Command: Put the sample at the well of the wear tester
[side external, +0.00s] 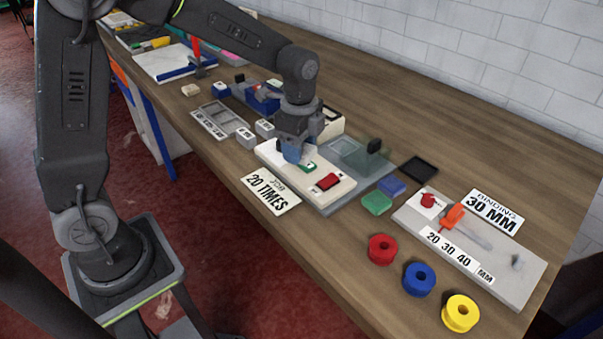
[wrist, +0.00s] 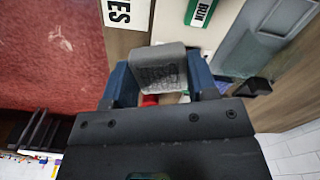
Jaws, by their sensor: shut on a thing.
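My gripper (side external: 293,152) is above the left part of the white-topped machine, which I take to be the wear tester (side external: 335,194). In the wrist view, my gripper's blue fingers (wrist: 160,85) are shut on a light grey block with a dark textured patch, which looks like the sample (wrist: 158,68). The machine carries a green RUN label (wrist: 203,12) and a red part (side external: 327,181). The well is not clearly visible; my gripper covers that part of the machine in the side view. I cannot tell whether the sample touches the machine.
A card reading 20 TIMES (side external: 271,193) lies in front of the machine. A grey compartment tray (side external: 222,121) and small light blocks (side external: 245,138) are to its left.

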